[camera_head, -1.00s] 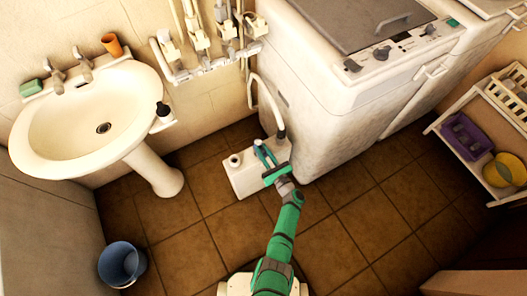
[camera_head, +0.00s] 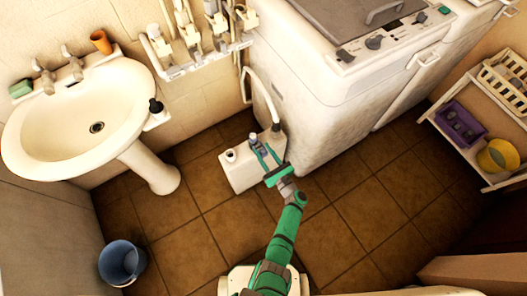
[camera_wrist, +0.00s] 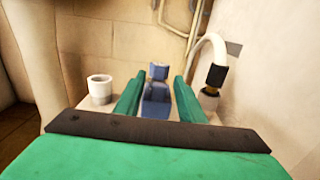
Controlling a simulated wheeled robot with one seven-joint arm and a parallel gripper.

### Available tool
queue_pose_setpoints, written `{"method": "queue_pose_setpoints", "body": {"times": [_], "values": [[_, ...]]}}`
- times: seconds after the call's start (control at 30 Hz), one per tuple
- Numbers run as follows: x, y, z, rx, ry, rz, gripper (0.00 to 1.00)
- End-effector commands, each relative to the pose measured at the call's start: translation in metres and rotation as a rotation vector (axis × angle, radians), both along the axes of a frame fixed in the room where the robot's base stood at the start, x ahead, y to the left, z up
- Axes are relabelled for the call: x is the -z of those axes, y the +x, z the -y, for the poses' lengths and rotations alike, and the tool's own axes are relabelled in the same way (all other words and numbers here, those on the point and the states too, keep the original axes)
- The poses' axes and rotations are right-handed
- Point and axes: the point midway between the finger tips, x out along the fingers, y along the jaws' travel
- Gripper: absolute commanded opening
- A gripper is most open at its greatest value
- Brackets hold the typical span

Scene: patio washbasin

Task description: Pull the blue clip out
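The blue clip (camera_wrist: 157,98) stands upright on top of a white box (camera_head: 238,176) on the floor. In the head view the clip (camera_head: 254,139) shows small and grey-blue, just beyond my fingers. My gripper (camera_wrist: 157,100) is open, with one green finger on each side of the clip. In the wrist view a gap shows between the clip and each finger. In the head view my gripper (camera_head: 264,154) reaches over the box from the front. The clip's lower end is hidden behind my gripper's dark palm edge.
A white round spout (camera_wrist: 100,88) stands left of the clip. A white hose (camera_wrist: 215,60) with a black and brass fitting rises at its right, close to my right finger. A washing machine (camera_head: 330,110) stands right of the box. The washbasin (camera_head: 85,115) is at left.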

Motion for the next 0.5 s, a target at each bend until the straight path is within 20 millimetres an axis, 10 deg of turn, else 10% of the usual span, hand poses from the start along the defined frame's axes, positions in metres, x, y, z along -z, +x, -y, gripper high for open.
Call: {"method": "queue_pose_setpoints", "body": {"times": [0.5], "values": [[0.0, -0.046, 0.026, 0.001, 0.001, 0.0, 0.36]]}}
